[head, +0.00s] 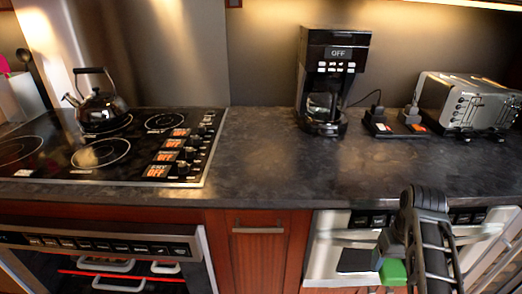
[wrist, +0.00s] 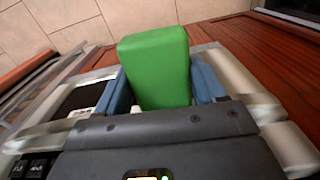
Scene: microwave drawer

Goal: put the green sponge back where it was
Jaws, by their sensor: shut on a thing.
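The green sponge (wrist: 157,62) is a plain green block held between the blue finger pads of my gripper (wrist: 160,90) in the wrist view. My gripper is shut on it. In the head view my gripper (head: 375,262) is at the lower right, in front of the counter, with part of the green sponge (head: 393,272) showing below it. Behind it is the silver microwave drawer (head: 325,262), under the counter. My arm and gripper hide much of it, and I cannot tell how far open it is.
The dark counter (head: 255,165) has a clear middle. A coffee maker (head: 335,50), a toaster (head: 465,102) and a stove (head: 100,155) with a kettle (head: 102,110) stand on or in it. A wooden cabinet (head: 257,255) and an oven (head: 110,262) are below.

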